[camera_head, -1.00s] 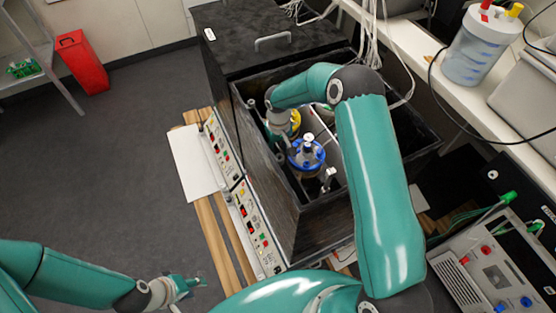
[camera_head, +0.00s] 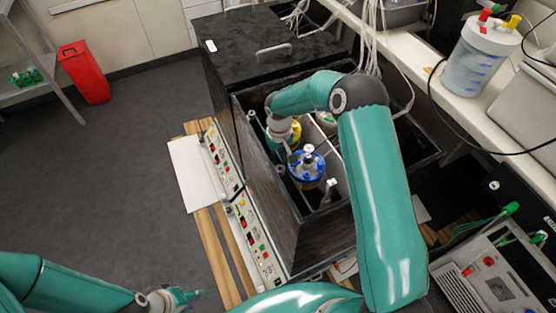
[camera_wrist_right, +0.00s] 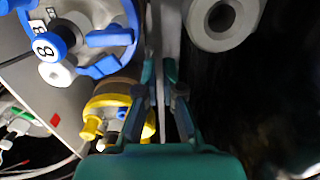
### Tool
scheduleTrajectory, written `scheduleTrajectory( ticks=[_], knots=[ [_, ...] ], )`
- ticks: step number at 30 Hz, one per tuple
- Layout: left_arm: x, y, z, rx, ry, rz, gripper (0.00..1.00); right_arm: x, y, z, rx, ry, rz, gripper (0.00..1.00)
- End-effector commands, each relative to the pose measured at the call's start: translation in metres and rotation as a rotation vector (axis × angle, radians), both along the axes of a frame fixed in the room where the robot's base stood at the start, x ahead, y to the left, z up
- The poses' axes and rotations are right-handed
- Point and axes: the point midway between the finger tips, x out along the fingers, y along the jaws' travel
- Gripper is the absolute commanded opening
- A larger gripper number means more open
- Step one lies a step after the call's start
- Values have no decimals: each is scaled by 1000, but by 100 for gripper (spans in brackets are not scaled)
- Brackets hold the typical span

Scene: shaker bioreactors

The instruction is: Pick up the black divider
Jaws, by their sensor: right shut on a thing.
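The divider (camera_wrist_right: 164,40) shows edge-on in the right wrist view as a thin upright strip, looking grey here, running between my right fingertips. My right gripper (camera_wrist_right: 160,72) is shut on it. In the head view my right gripper (camera_head: 287,142) reaches down into the open black box (camera_head: 285,215), and its fingers and the divider are mostly hidden by the arm and jars. My left gripper (camera_head: 180,296) hangs low at the left, away from the box, its fingers too small and blurred to judge.
A blue-lidded jar (camera_head: 307,166) stands in the box close to my right gripper, with a yellow-lidded jar (camera_wrist_right: 112,112) behind it. Control panels (camera_head: 250,225) line the box's left side. A closed black lid section (camera_head: 260,60) lies behind.

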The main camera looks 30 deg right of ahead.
Motion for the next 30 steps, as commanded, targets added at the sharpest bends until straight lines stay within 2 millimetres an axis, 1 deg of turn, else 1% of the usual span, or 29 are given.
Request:
scheduleTrajectory(
  ticks=[8, 21, 30],
  knots=[
    [0, 0, -9, 0, 0, 0, 40, 1, 0, 43, 0, -7, -1, 0],
    [0, 0, -19, 0, 0, 0, 40, 1, 0, 131, 1, -8, -2, 0],
    [0, 0, -22, 0, 0, 0, 40, 1, -1, 191, 1, -7, -2, 0]
  ],
)
